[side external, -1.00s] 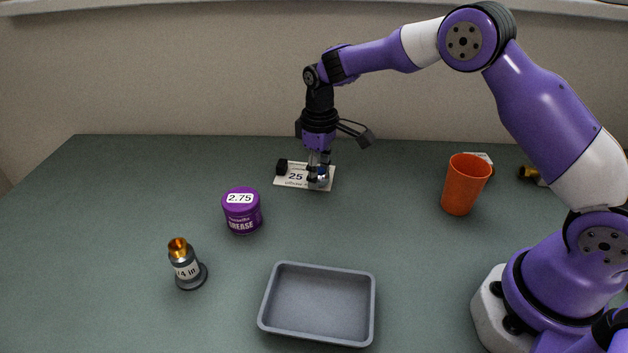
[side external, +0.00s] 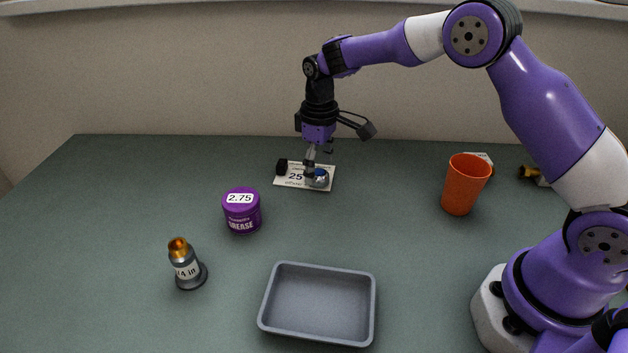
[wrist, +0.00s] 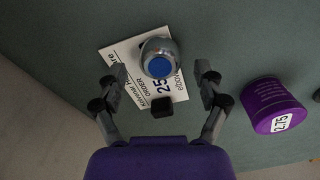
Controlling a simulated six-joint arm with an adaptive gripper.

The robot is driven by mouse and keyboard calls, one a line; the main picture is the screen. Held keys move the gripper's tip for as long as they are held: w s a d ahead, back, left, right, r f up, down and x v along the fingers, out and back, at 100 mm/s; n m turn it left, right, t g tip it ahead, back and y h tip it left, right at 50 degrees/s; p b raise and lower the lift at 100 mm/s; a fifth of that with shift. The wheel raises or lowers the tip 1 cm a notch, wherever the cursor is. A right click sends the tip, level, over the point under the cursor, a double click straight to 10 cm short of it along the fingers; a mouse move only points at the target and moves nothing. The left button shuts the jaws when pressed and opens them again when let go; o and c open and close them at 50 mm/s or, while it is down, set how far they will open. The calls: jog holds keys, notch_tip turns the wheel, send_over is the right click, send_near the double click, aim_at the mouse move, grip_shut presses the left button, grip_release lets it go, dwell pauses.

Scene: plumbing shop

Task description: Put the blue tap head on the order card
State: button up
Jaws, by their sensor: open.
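The blue tap head (side external: 321,176), a chrome knob with a blue disc on top, rests on the white order card (side external: 290,181) at the back of the table. In the wrist view the tap head (wrist: 160,58) stands on the order card (wrist: 120,49) with its blue disc facing the camera. My gripper (side external: 318,163) is just above the card in the side view. In the wrist view my gripper (wrist: 160,78) has its two fingers spread wide, apart from the tap head on both sides.
A small black block (side external: 282,167) is at the card's edge. Brass parts (side external: 529,173) lie at the back right. The table's middle is clear.

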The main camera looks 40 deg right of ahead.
aim_at(320, 173)
jog(key=s+r+m+t, duration=0.1)
jog(key=s+r, duration=0.2)
jog(key=r, duration=0.5)
jog(key=s+r+t, duration=0.1)
jog(key=s+r, duration=0.2)
jog(key=r, duration=0.5)
jog(key=s+f+m+t, duration=0.1)
jog(key=s+m+t, duration=0.2)
jog(key=s, duration=1.2)
jog(key=shift+s+d+f+t, duration=0.2)
jog(key=shift+d+t, duration=0.1)
jog(key=shift+d, duration=0.05)
